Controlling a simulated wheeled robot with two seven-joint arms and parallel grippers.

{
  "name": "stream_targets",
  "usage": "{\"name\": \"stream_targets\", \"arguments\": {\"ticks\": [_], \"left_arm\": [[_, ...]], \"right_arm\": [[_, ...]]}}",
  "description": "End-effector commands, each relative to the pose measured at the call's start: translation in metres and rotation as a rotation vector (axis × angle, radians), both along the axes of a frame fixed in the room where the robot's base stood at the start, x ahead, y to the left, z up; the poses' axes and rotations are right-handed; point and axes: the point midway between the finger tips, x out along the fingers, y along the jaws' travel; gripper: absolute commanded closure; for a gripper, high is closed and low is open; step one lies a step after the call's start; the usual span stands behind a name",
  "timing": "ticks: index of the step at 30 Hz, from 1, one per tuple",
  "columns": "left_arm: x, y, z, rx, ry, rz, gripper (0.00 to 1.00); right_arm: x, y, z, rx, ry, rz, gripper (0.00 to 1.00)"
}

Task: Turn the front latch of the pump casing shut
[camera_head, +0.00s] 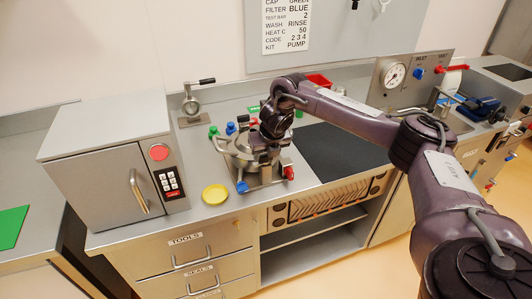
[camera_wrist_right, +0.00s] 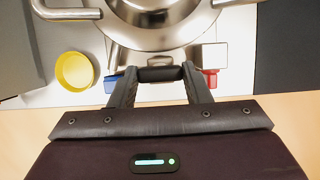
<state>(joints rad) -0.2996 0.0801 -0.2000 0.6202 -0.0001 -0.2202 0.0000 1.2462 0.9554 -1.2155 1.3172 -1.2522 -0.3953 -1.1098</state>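The pump casing (camera_head: 238,148) is a round steel vessel with side handles on the counter. In the right wrist view the casing (camera_wrist_right: 150,38) fills the top middle, with its near rim facing me. My right gripper (camera_head: 264,152) is at the front of the casing, reaching down from above. In the wrist view the right gripper (camera_wrist_right: 160,76) has its fingers at both ends of a short black bar (camera_wrist_right: 160,74), apparently the front latch's handle. My left gripper is not in view.
A blue block (camera_head: 242,187) and a red one (camera_head: 289,173) flank the casing's front. A yellow dish (camera_head: 215,194) lies to the left, near the counter edge. A grey cabinet (camera_head: 105,155) stands further left. A dark mat (camera_head: 345,150) lies right of the casing.

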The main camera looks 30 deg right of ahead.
Motion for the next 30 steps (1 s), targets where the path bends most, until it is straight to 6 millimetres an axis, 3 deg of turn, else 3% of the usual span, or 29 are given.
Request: {"name": "stream_targets", "arguments": {"ticks": [5, 17, 30], "left_arm": [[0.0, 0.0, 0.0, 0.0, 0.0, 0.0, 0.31], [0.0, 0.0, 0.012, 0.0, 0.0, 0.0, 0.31], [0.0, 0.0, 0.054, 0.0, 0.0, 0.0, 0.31]], "right_arm": [[0.0, 0.0, 0.0, 0.0, -0.001, 0.0, 0.79], [0.001, 0.001, 0.004, 0.0, -0.002, -0.09, 0.79], [0.002, 0.003, 0.006, 0.0, -0.001, -0.462, 0.79]]}}
